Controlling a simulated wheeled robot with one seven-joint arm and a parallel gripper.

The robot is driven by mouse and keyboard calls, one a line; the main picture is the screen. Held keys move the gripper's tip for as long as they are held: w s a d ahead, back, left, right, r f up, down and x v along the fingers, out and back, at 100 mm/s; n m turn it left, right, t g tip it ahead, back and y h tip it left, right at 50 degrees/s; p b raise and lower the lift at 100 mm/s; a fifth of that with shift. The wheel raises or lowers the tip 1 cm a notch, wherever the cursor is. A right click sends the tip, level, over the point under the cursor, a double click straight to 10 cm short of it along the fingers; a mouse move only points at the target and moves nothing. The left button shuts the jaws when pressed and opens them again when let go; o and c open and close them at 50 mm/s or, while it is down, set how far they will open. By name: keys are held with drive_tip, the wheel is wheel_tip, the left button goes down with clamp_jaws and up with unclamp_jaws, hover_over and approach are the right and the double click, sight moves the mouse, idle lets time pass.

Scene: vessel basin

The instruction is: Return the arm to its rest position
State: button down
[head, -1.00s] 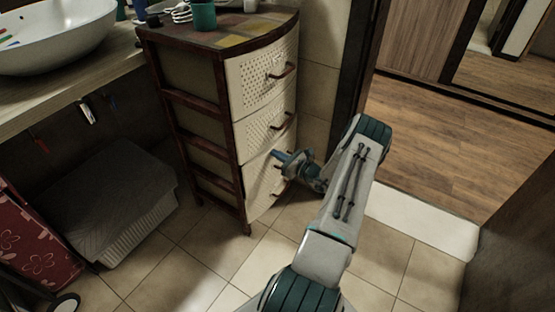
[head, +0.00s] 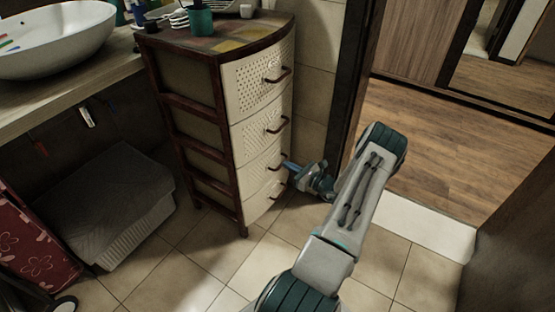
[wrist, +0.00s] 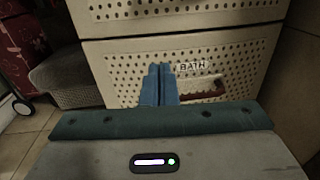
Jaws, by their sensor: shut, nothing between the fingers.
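My gripper (head: 288,166) is low in front of the drawer cabinet (head: 187,116), beside its lower drawers. In the wrist view my gripper's two blue fingers (wrist: 158,86) are together with nothing between them. They point at a perforated cream drawer front (wrist: 235,72) with a "BATH" label and a dark red handle (wrist: 203,90). Part of that handle is hidden behind my wrist. I cannot tell whether the fingertips touch the drawer front. In the head view the drawer fronts look flush with one another. My arm (head: 363,195) reaches in from the bottom of the head view.
A white basin (head: 60,45) stands on the counter at left. A teal cup (head: 201,22) is on the cabinet top. A grey lidded hamper (head: 110,200) is on the floor at left. Tiled floor (head: 385,265) is open around my arm, with a doorway at right.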

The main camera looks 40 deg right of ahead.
drive_tip(key=v, duration=0.5)
drive_tip(key=shift+s+a, duration=0.1)
drive_tip(key=shift+s, duration=0.2)
drive_tip(key=w+a+r+n+g+y+p, duration=0.1)
drive_tip(key=a+r+n+g+y+p, duration=0.2)
drive_tip(key=a+r+n+g+p, duration=0.7)
drive_tip(key=w+a+r+n+g+y+b, duration=0.1)
drive_tip(key=w+a+r+n+g+y, duration=0.2)
drive_tip(key=a+r+n, duration=0.85)
drive_tip(key=s+a+r+n+h+p, duration=0.3)
drive_tip(key=s+a+r+n, duration=0.1)
drive_tip(key=r, duration=0.6)
drive_tip(key=s+a+r+n+g+h+p, duration=0.1)
drive_tip(key=s+a+r+n+h+p, duration=0.2)
drive_tip(key=s+a+r, duration=0.4)
drive_tip(key=s+a+r+n+h+p, duration=0.4)
drive_tip(key=s+r, duration=0.4)
drive_tip(key=r, duration=0.5)
drive_tip(key=shift+a+n+g+p, duration=0.4)
drive_tip(key=shift+a+p, duration=0.3)
drive_tip(key=shift+a, duration=0.15)
